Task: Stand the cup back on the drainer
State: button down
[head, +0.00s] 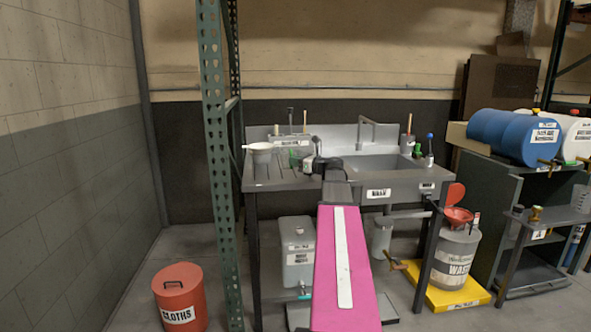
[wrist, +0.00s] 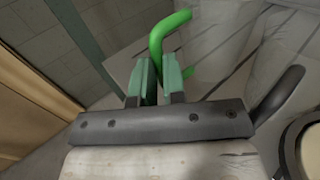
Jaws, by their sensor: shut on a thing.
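My gripper (head: 305,163) is over the left, drainer side of the sink unit. In the wrist view my gripper (wrist: 160,75) has its two teal fingers shut on a bent green handle (wrist: 158,36). This looks like the cup's handle; the cup's body is mostly hidden behind the fingers and the dark gripper bar. In the head view a small green part (head: 293,158) shows just left of the gripper. The ribbed drainer (head: 272,171) lies under and left of it. I cannot tell whether the cup touches the drainer.
The sink basin (head: 372,170) and tap (head: 366,128) are to the right. Bottles and a brush pot (head: 407,143) stand at the right end. A green rack post (head: 216,150) rises at the left.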

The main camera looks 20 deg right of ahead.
jog(key=shift+f, duration=1.45)
jog(key=shift+f, duration=0.15)
jog(key=c, duration=1.2)
grip_release()
